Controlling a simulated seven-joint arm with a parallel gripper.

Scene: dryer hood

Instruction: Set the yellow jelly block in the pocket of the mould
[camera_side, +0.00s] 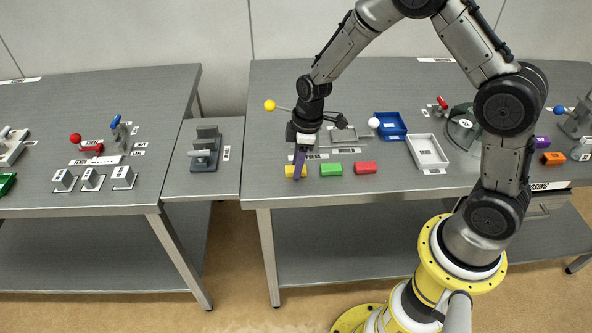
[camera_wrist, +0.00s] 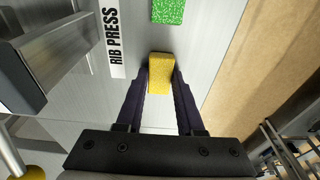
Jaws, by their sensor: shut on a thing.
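The yellow jelly block (camera_side: 295,171) is at the front left of the right-hand table. My gripper (camera_side: 299,172) points down over it. In the wrist view the yellow block (camera_wrist: 160,73) sits between the two dark fingers of my gripper (camera_wrist: 160,82), which are shut on it. I cannot tell whether the block touches the table or is just clear of it.
A green block (camera_side: 331,169) and a red block (camera_side: 365,168) lie to the right. A white tray (camera_side: 428,152) and a blue tray (camera_side: 390,127) stand farther right. In the wrist view a metal fixture (camera_wrist: 35,75) rises left of my fingers, by the RIB PRESS label (camera_wrist: 114,42).

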